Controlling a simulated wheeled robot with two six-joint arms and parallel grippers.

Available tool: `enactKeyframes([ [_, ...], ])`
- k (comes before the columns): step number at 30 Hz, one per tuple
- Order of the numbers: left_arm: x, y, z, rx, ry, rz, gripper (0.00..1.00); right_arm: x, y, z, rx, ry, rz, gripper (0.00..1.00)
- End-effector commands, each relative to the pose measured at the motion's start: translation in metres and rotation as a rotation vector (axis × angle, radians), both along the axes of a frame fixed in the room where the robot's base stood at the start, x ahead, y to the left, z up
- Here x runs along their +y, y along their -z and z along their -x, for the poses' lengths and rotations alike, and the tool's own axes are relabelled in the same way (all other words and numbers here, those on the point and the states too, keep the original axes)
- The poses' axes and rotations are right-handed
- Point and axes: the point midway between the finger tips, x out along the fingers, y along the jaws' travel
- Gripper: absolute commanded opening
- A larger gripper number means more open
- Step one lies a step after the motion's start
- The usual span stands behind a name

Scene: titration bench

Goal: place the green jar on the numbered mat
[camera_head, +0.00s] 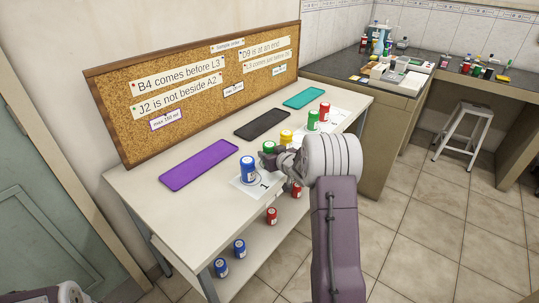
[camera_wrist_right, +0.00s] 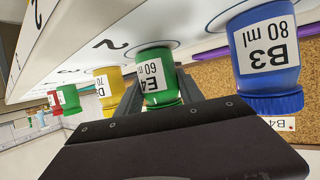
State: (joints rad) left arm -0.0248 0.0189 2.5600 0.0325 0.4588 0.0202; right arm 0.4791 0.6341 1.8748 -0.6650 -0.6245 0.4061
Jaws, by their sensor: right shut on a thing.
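The green jar labelled E4, 60 ml (camera_wrist_right: 160,82) is between the fingers of my right gripper (camera_wrist_right: 160,98), which is shut on it. In the head view the jar (camera_head: 269,146) shows just left of my right gripper (camera_head: 277,150), which partly hides it. The jar is upright, with its base at a circle by the 2 on the white numbered mat (camera_head: 263,184); I cannot tell if it bears fully on the mat. A blue jar labelled B3, 80 ml (camera_head: 248,170) stands at the 1. My left gripper is out of view.
A yellow jar (camera_head: 286,137), another green jar (camera_head: 313,120) and a red jar (camera_head: 325,111) stand farther along the row. Purple (camera_head: 199,164), black (camera_head: 262,124) and teal (camera_head: 304,98) mats lie behind. A corkboard (camera_head: 190,125) stands at the back. Jars stand on the shelf below.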

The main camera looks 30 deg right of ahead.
Motion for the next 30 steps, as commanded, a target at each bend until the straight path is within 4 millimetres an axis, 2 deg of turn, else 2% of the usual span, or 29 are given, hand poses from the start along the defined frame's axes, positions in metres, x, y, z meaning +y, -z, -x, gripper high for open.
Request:
enactKeyframes([
  [2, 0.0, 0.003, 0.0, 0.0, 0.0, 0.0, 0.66, 0.0, 0.004, 0.0, 0.0, 0.0, 0.0, 0.03],
  [3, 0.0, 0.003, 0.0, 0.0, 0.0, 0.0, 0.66, 0.0, 0.004, 0.0, 0.0, 0.0, 0.0, 0.47],
  [5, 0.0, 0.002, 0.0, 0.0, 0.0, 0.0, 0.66, 0.0, 0.003, 0.0, 0.0, 0.0, 0.0, 0.64],
  [6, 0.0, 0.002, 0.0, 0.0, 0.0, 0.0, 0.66, 0.0, 0.003, 0.0, 0.0, 0.0, 0.0, 0.66],
  [14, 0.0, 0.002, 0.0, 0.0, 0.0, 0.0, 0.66, 0.0, 0.002, 0.0, 0.0, 0.0, 0.0, 0.66],
  [17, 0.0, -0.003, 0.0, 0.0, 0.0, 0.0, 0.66, 0.0, -0.004, 0.002, 0.0, 0.001, -0.001, 0.66],
  [20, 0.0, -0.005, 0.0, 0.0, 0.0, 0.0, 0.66, 0.001, -0.01, 0.018, 0.001, 0.002, 0.0, 0.66],
  [30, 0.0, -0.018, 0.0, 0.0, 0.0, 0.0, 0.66, 0.006, -0.041, 0.09, -0.001, 0.003, 0.0, 0.66],
])
